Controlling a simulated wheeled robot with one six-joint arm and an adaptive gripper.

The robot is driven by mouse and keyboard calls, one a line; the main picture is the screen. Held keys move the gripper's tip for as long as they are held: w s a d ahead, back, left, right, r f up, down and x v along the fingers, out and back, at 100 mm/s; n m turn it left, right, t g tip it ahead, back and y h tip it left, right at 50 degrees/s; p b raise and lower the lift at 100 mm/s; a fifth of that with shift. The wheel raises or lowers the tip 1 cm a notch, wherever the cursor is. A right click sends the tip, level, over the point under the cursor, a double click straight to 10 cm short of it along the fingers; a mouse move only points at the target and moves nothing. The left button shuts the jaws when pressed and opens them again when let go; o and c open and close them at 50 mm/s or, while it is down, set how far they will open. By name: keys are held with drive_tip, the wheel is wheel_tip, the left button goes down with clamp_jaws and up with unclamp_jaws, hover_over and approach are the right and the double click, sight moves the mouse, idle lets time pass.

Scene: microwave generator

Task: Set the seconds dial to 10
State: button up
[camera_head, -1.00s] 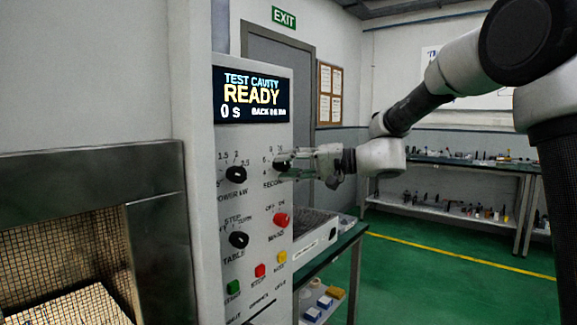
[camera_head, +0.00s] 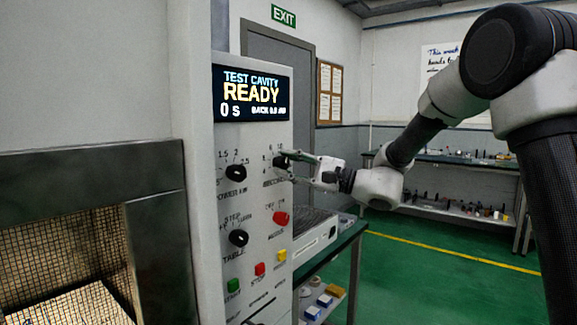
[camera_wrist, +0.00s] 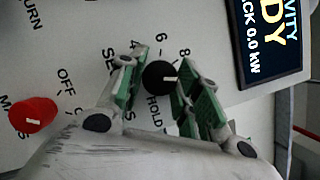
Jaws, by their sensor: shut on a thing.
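The seconds dial (camera_head: 280,161) is a black round knob at the upper right of the panel, partly hidden by my gripper (camera_head: 292,166) in the head view. In the wrist view the dial (camera_wrist: 158,76) sits between the two green-padded fingers of my gripper (camera_wrist: 157,70), which is shut on it. The dial's white mark points to the right in that view, past the printed 8, toward the right finger. Any number behind that finger is hidden. The display (camera_head: 252,94) reads TEST CAVITY, READY and 0 s.
A black power knob (camera_head: 236,173), a black table knob (camera_head: 238,238), a red mains knob (camera_head: 281,218) and green, red and yellow buttons are on the same panel. The red knob (camera_wrist: 33,115) also shows in the wrist view. Open floor lies right of the bench.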

drive_tip(key=shift+f+m+t, duration=0.1)
drive_tip(key=shift+m+t, duration=0.3)
drive_tip(key=shift+m, duration=0.3)
drive_tip(key=o, duration=1)
drive_tip(key=shift+o, duration=0.2)
drive_tip(key=v, duration=1.2)
drive_tip(key=shift+f, duration=0.1)
